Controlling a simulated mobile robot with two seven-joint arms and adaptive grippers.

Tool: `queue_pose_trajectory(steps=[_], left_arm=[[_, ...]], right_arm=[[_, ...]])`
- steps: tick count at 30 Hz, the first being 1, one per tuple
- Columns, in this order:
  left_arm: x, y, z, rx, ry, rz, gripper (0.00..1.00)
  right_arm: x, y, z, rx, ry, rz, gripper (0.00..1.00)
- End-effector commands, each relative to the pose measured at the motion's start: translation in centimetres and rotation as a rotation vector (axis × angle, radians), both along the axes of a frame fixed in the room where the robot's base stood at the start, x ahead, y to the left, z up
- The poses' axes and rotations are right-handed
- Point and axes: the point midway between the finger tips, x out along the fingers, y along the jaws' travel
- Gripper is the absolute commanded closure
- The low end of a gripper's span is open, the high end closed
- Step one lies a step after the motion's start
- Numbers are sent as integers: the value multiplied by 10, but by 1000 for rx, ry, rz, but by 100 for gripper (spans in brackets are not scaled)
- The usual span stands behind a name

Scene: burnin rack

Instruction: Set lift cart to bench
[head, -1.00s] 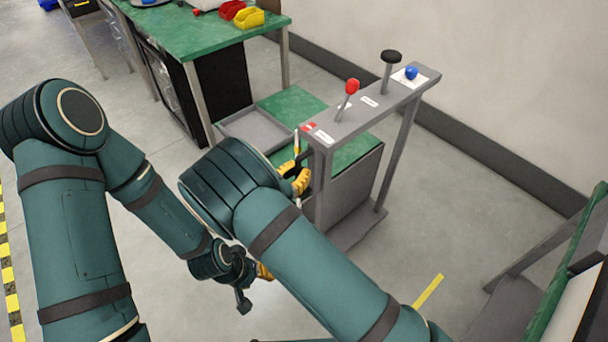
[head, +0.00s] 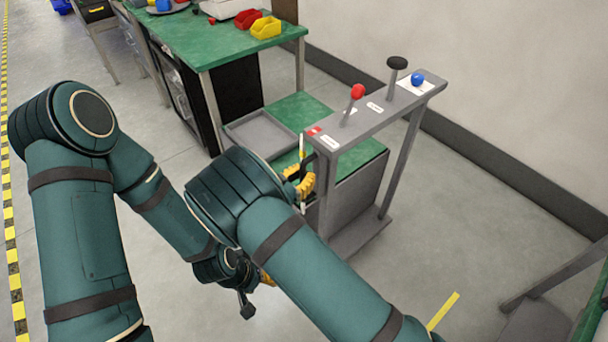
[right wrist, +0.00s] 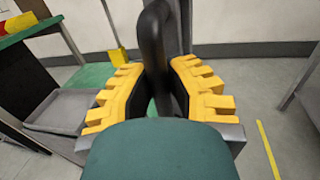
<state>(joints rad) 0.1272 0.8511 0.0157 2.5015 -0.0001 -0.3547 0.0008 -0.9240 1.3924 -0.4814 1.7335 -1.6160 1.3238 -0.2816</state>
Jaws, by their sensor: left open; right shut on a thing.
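The lift cart has a green deck (head: 301,108) and a grey upright frame (head: 398,165). On its top bar stand a red-knobbed lever (head: 357,92), a black-knobbed lever (head: 397,64) and a blue knob (head: 417,79). The green-topped bench (head: 205,48) stands behind and left of it; the deck looks lower than the benchtop. My right gripper (head: 299,182) is at the frame's near side. In the right wrist view its yellow fingers are shut on a black handle (right wrist: 154,45). My left gripper (head: 262,280) is low, open and apart from the cart, partly hidden by my right arm.
A grey tray (head: 260,134) lies by the green deck. Red (head: 248,18) and yellow bins (head: 265,28) sit on the bench. A wall (head: 500,70) runs along the right. Another bench edge shows at lower right. Yellow floor tape (head: 443,310) lies on open floor.

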Motion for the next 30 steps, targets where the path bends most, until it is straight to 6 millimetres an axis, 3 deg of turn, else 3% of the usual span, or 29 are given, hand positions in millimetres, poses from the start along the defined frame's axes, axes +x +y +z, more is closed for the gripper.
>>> queue_pose_trajectory(steps=[1, 2, 4, 17, 30], left_arm=[[0, 0, 0, 0, 0, 0, 53], [0, 0, 0, 0, 0, 0, 53], [0, 0, 0, 0, 0, 0, 53], [0, 0, 0, 0, 0, 0, 53], [0, 0, 0, 0, 0, 0, 53]], right_arm=[[0, 6, -2, 7, 5, 14, 100], [0, 6, -2, 7, 5, 14, 74], [0, 5, -2, 7, 5, 13, 52], [1, 2, 9, 4, 0, 6, 52], [0, 3, 84, 6, -1, 8, 52]])
